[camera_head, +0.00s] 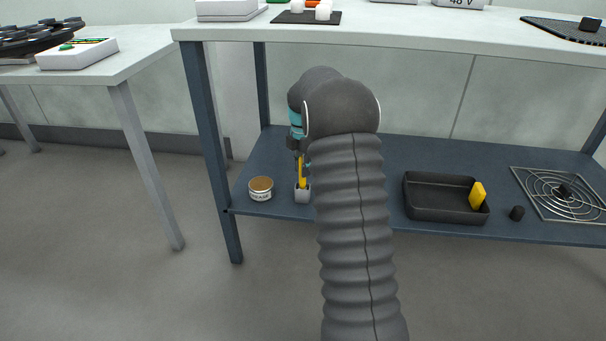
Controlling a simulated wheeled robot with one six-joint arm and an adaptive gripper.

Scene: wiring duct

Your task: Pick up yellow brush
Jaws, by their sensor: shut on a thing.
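The yellow brush (302,172) stands upright on the lower blue shelf (390,160), its lower end in or at a small grey holder (302,195). My gripper (299,153) points down from above and is shut on the upper part of the brush. My dark grey arm covers the area just right of the brush, and the fingertips are small and partly hidden.
A grease tin (261,188) stands left of the holder. The white upper tabletop (400,35) overhangs the shelf.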

